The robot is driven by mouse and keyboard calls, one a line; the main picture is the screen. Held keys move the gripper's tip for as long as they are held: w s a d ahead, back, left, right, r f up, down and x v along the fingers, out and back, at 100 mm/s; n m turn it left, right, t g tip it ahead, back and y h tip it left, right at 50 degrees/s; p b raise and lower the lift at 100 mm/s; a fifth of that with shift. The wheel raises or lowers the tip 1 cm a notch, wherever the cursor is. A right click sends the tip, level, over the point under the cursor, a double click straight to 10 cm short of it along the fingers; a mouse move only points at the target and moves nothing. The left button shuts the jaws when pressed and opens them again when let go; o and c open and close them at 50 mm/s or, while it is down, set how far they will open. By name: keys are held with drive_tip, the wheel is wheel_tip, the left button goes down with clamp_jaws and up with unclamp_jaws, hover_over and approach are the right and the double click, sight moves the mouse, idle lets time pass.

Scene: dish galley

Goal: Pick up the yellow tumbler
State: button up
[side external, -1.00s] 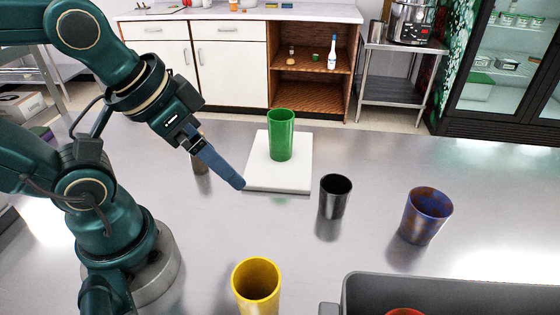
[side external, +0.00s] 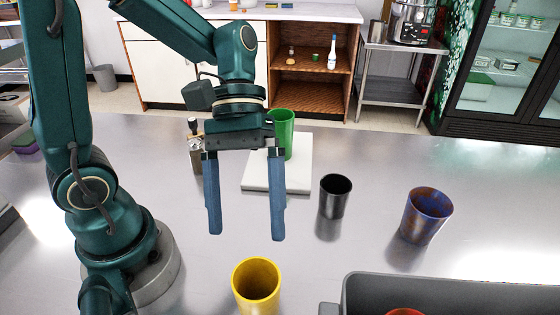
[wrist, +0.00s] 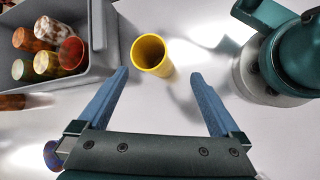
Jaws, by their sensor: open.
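The yellow tumbler (side external: 257,290) stands upright on the steel table at the bottom middle of the side view. It also shows in the wrist view (wrist: 150,57), just beyond and between the fingertips. My gripper (side external: 246,237) points down with its fingers wide apart and nothing between them. It is above the table, behind the yellow tumbler in the side view, and not touching it. The wrist view also shows the open gripper (wrist: 160,75).
A grey bin (side external: 450,290) with several tumblers stands at the bottom right. A green tumbler (side external: 286,143) stands on a white board (side external: 300,178). A black tumbler (side external: 335,198) and a blue-brown tumbler (side external: 426,217) stand to the right.

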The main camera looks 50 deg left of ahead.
sight(258, 267)
drive_tip(key=f+n+g+h, duration=0.1)
drive_tip(key=d+f+n+g+h, duration=0.1)
drive_tip(key=f+n+h, duration=0.1)
drive_tip(key=w+f+n+g+h, duration=0.1)
drive_tip(key=f, duration=0.1)
drive_tip(key=shift+d+f+g, duration=0.2)
drive_tip(key=shift+d+g, duration=0.1)
drive_tip(key=shift+d, duration=0.05)
drive_tip(key=shift+s+f+n, duration=0.1)
drive_tip(key=shift+f+n, duration=0.1)
drive_tip(key=shift+n, duration=0.1)
drive_tip(key=shift+h, duration=0.3)
drive_tip(key=shift+x, duration=2.65)
drive_tip(key=shift+a, duration=0.15)
drive_tip(key=shift+c, duration=0.3)
drive_tip(key=c, duration=1.3)
drive_tip(key=shift+c, duration=0.2)
drive_tip(key=shift+r, duration=0.15)
